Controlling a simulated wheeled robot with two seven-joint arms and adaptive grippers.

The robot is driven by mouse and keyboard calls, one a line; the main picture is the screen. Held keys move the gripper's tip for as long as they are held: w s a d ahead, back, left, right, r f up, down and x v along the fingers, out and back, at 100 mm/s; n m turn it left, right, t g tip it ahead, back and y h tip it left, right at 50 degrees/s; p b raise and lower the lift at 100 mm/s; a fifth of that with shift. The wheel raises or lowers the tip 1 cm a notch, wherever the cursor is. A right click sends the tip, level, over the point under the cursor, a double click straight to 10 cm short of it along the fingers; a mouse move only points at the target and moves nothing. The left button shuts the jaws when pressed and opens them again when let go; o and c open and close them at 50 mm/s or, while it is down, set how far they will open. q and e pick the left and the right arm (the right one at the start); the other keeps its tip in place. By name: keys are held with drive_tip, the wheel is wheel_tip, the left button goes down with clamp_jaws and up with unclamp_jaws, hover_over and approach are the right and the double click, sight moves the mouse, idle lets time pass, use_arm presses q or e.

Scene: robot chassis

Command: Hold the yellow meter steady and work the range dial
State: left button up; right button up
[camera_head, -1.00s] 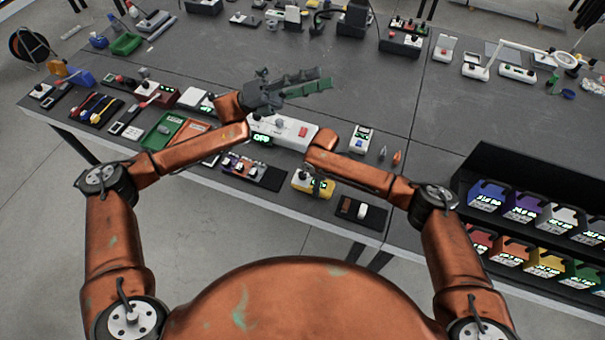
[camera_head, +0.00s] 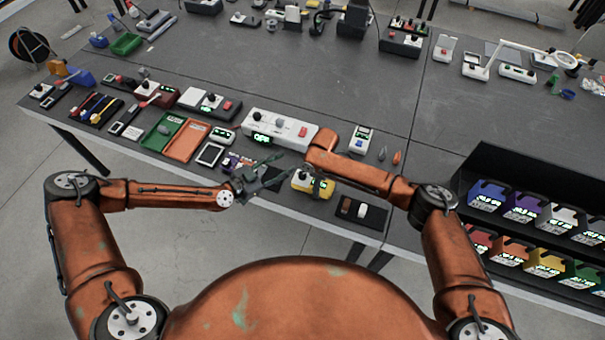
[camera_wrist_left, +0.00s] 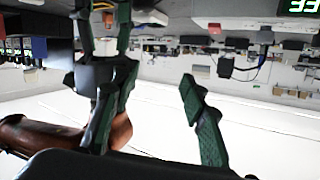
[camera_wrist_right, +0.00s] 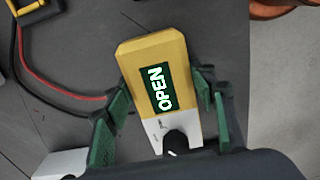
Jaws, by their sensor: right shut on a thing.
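The yellow meter (camera_head: 326,192) sits near the front edge of the bench in the head view, partly hidden by my right arm. In the right wrist view the yellow meter (camera_wrist_right: 148,55) has a green display reading OPEN and a black range dial (camera_wrist_right: 176,143) at its lower end. My right gripper (camera_wrist_right: 160,92) is shut on the meter, a green finger along each side. My left gripper (camera_head: 279,170) is just left of the meter in the head view, apart from it. Its fingers stand apart and empty in the left wrist view (camera_wrist_left: 158,90).
A white unit (camera_head: 285,127) with a green display stands behind the meter. A black tray (camera_head: 351,211) lies to its right. A purple-and-orange strip lies under my left gripper. A black rack (camera_head: 530,180) of coloured bins stands at far right. Red and black leads (camera_wrist_right: 50,88) lie beside the meter.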

use_arm(q)
drive_tip(key=n+g+y, duration=0.1)
drive_tip(key=n, duration=0.1)
approach(301, 174)
drive_tip(key=x, duration=1)
drive_tip(key=shift+w+d+f, duration=0.15)
drive_tip(key=shift+d+f, duration=0.05)
drive_tip(key=shift+d, duration=0.05)
clamp_jaws()
